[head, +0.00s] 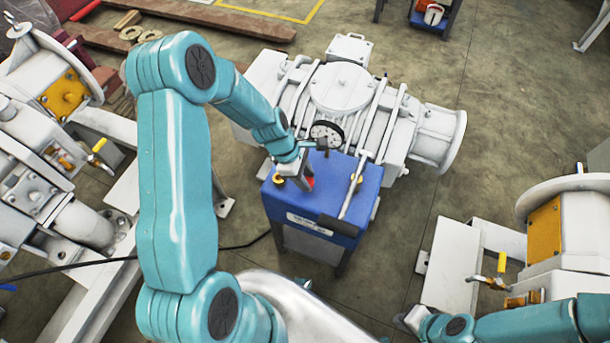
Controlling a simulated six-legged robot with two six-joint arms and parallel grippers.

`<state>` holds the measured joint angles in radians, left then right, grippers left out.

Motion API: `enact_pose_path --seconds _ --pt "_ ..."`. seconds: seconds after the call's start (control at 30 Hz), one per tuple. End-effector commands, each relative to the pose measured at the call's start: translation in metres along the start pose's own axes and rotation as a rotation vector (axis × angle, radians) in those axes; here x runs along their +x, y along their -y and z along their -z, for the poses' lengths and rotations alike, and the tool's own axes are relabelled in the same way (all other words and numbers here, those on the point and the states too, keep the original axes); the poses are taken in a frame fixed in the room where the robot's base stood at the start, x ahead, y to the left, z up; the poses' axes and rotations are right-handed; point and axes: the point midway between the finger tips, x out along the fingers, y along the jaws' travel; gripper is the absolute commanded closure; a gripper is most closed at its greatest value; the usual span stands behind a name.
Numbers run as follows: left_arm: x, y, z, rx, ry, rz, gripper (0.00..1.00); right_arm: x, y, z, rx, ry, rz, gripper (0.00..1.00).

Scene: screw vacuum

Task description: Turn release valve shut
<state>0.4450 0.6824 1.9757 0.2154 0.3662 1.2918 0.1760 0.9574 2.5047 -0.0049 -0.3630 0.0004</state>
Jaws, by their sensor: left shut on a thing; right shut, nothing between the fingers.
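A blue box-shaped unit (335,190) stands in the middle with a round dial gauge (327,133) above its top. My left gripper (305,184) is over the left part of the unit's top. It is shut on a small red part, which shows beside its fingers; this may be the release valve, but the gripper and wrist hide most of it. I cannot tell how far the valve is turned. My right gripper (404,321) is shut and empty at the lower right, apart from the blue unit.
A large white pump (343,88) stands behind the blue unit. White machines with yellow-handled valves stand at the left (98,145) and right (501,262). A silver bar (351,196) rises on the unit's right side. A black cable lies at the left. Floor right of the unit is clear.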

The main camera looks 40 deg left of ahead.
Motion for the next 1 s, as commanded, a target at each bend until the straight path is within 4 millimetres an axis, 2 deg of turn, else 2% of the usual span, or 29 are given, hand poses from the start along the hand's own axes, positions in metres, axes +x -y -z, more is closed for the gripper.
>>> enact_pose_path --seconds 0.37,1.0 --pt "0.0002 -0.0019 -0.0011 0.166 0.001 0.069 0.94 -0.0029 0.0011 -0.0001 0.000 0.000 0.000 1.00" --pt "0.0032 -0.0063 -0.0030 0.724 0.001 0.300 0.94 0.0063 -0.0023 0.0001 0.000 0.000 0.000 1.00"
